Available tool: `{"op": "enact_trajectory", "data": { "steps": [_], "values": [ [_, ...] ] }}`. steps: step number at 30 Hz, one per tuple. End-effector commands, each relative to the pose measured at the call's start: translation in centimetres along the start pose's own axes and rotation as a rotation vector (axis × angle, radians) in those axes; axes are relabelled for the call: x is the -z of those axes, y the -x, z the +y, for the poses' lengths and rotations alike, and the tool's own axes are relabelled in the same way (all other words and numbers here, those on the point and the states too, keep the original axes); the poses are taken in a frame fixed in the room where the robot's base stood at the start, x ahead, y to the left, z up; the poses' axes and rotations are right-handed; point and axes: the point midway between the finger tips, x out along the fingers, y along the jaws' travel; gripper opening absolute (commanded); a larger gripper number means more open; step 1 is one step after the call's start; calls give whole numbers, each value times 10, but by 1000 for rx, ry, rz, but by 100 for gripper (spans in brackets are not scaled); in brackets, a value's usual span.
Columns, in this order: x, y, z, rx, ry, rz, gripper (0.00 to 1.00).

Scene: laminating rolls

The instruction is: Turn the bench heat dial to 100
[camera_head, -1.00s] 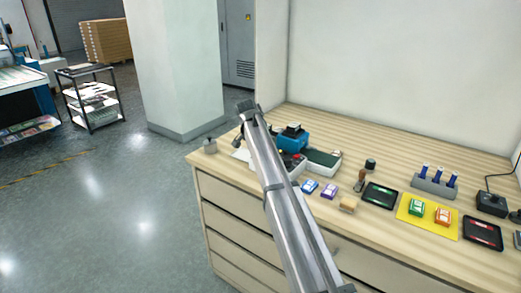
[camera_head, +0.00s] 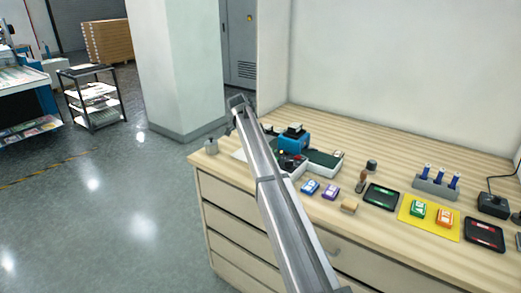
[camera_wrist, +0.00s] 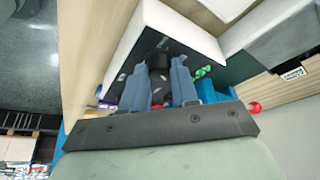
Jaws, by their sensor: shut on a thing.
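The heat dial (camera_wrist: 158,60) is a dark knob on a black panel with pale tick marks, on a white box (camera_wrist: 134,34) in the wrist view. My gripper (camera_wrist: 158,76) has its two blue-grey fingers on either side of the knob and is shut on it. The fingers hide part of the knob, and I cannot read its setting. In the head view my arm crosses in front of the left part of the bench, and the gripper and dial cannot be made out there.
A blue device (camera_head: 293,138) stands on the bench (camera_head: 400,157) beside my arm. Blue (camera_head: 310,187) and purple (camera_head: 330,192) items lie near the front edge. Green and orange items lie on a yellow mat (camera_head: 407,220) to the right. A small grey container (camera_head: 211,146) stands at the left corner.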

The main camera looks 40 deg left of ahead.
Motion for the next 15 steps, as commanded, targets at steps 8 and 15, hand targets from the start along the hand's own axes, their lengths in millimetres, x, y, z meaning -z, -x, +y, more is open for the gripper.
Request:
{"op": "enact_trajectory", "data": {
  "steps": [8, 15],
  "values": [
    [-1, -1, -1, -32, -73, -3, 0],
    [-1, -1, 0, -38, -86, -3, 0]
  ]
}}
